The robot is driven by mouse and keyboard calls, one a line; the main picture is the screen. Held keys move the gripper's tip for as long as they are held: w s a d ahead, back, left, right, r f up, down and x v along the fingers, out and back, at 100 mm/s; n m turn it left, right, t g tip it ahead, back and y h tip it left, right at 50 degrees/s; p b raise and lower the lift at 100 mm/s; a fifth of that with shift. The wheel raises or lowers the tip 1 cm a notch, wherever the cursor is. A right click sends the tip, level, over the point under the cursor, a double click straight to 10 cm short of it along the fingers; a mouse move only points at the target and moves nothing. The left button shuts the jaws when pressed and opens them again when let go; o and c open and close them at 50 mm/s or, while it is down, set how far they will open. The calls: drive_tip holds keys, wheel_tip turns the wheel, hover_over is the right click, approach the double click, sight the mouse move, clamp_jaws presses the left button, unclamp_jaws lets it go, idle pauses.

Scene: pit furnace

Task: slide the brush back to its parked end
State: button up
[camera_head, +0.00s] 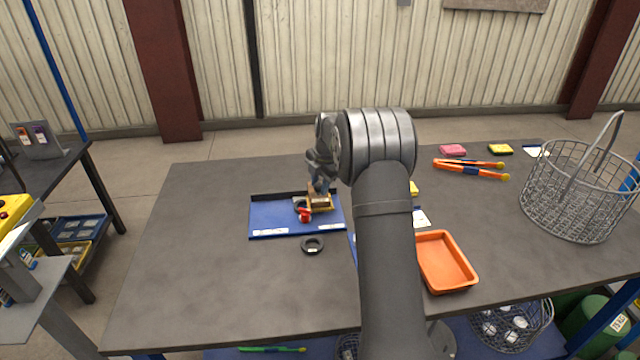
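A small tan wooden block, which looks like the brush (321,204), sits toward the right part of a blue board (270,218). The board has a dark strip along its back edge and white labels at its front left and front right. My gripper (319,190) points down right at the top of the brush. Its fingers are too small and too covered to tell whether they are shut on it. A red knob-like part (305,216) with a grey piece lies just left of the brush. My arm hides the area right of the board.
A dark ring (312,245) lies just in front of the board. An orange tray (446,262), orange-handled tools (470,168), sponges (453,150) and a wire basket (575,195) stand to the right. The table's left side is clear.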

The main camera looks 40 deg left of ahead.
clamp_jaws()
drive_tip(key=s+a, duration=1)
drive_tip(key=shift+s+a, duration=0.35)
drive_tip(key=shift+a, duration=0.05)
drive_tip(key=o, duration=1)
unclamp_jaws()
drive_tip(key=shift+c, duration=0.2)
drive_tip(key=shift+r, duration=0.1)
drive_tip(key=d+r, duration=0.3)
drive_tip(key=r, duration=1.4)
drive_tip(key=shift+s+d, duration=0.2)
drive_tip(key=shift+s, duration=0.1)
